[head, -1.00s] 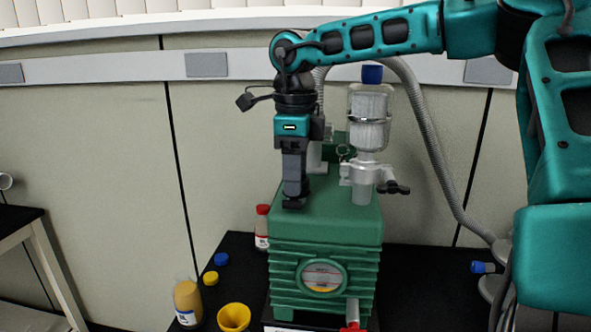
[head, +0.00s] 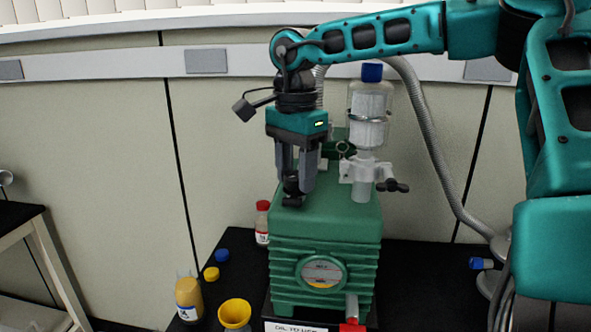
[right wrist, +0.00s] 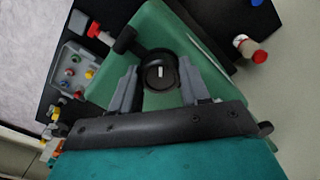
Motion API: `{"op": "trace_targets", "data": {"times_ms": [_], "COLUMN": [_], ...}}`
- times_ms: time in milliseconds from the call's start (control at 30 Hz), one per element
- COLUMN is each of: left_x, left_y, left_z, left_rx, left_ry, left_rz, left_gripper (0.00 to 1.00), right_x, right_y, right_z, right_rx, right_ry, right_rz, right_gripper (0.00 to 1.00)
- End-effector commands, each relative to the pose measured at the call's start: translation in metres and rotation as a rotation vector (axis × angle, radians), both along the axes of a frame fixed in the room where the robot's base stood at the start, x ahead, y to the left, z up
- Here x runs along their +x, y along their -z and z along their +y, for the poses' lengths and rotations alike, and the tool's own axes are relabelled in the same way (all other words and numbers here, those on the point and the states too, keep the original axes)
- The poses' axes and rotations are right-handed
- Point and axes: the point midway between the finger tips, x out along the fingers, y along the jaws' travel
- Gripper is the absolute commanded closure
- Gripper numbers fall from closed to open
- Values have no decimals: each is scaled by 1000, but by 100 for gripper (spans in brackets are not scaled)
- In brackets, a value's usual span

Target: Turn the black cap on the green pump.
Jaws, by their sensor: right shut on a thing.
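The green pump (head: 325,222) stands on the black bench, with a round gauge on its front. The black cap (head: 291,199) is on the pump's top at the front left. In the right wrist view the black cap (right wrist: 160,84) shows from above with a light mark on it. My right gripper (head: 299,186) points straight down over it, shut on the cap with one finger on either side. The fingers (right wrist: 159,72) also flank it in the right wrist view. My left gripper is in neither view.
A clear filter bottle with a blue cap (head: 371,73) stands on the pump just right of my gripper, with a grey hose behind. A red-capped bottle (head: 262,224), a yellow funnel (head: 234,313) and an amber bottle (head: 188,298) are at the left. The bench right of the pump is mostly clear.

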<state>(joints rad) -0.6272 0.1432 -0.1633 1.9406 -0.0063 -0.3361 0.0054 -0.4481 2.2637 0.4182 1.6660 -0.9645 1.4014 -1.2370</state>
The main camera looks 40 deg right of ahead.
Motion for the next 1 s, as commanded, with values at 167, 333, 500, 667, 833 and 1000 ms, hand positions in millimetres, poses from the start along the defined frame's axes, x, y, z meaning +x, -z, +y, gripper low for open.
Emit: {"op": "trace_targets", "data": {"times_ms": [167,333,500,667,833,1000], "left_x": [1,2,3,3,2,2], "left_y": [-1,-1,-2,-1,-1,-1], "left_z": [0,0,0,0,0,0], "left_rx": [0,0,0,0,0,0], "left_ry": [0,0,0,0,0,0], "left_rz": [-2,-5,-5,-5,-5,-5], "left_gripper": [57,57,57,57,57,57], "right_x": [0,0,0,0,-1,-1], "right_y": [0,0,0,0,0,0], "right_z": [0,0,0,0,0,0], "right_rx": [0,0,0,0,0,0], "right_ry": [-152,-271,-354,-401,-423,-427], "right_rz": [-2,-2,-2,-1,-1,-1], "right_gripper": [85,85,85,85,85,85]}}
